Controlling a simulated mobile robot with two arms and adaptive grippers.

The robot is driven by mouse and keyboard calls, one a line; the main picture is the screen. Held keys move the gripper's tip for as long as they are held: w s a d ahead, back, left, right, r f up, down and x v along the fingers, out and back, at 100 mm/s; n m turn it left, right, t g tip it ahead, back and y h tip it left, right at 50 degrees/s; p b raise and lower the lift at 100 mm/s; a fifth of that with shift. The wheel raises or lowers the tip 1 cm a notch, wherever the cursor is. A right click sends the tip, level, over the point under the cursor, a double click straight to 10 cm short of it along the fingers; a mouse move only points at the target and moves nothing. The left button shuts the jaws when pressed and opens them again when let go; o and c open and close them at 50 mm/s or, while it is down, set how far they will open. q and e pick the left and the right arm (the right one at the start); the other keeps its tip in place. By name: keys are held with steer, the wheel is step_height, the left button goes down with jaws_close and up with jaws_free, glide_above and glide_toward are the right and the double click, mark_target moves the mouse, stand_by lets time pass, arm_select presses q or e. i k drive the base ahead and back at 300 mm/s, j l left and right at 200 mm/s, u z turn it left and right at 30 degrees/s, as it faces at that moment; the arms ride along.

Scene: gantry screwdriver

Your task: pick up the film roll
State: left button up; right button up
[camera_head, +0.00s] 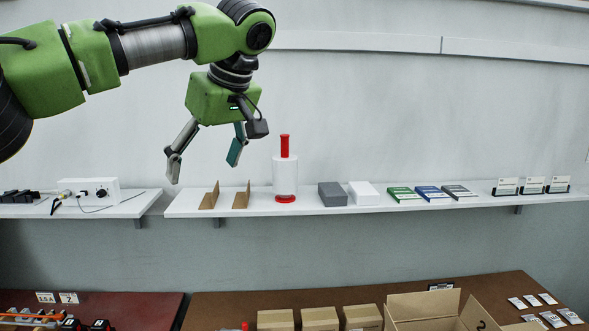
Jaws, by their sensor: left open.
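The film roll (285,178) stands upright on the white wall shelf (390,205). It is a clear or whitish cylinder with a red handle on top and a red base. My left gripper (203,164) hangs from the green arm, to the left of the roll and apart from it. Its two fingers are spread wide and point down, with nothing between them. It is above the brown L-shaped stands (209,196) on the shelf. My right gripper is not in view.
Right of the roll are a grey box (333,194), a white box (364,193), several books (432,194) and small cards (531,185). A separate left shelf holds a white device (90,189). Below, a brown table holds cardboard boxes (425,305).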

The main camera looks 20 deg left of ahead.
mark_target(285, 166)
steer(key=i, duration=1.35)
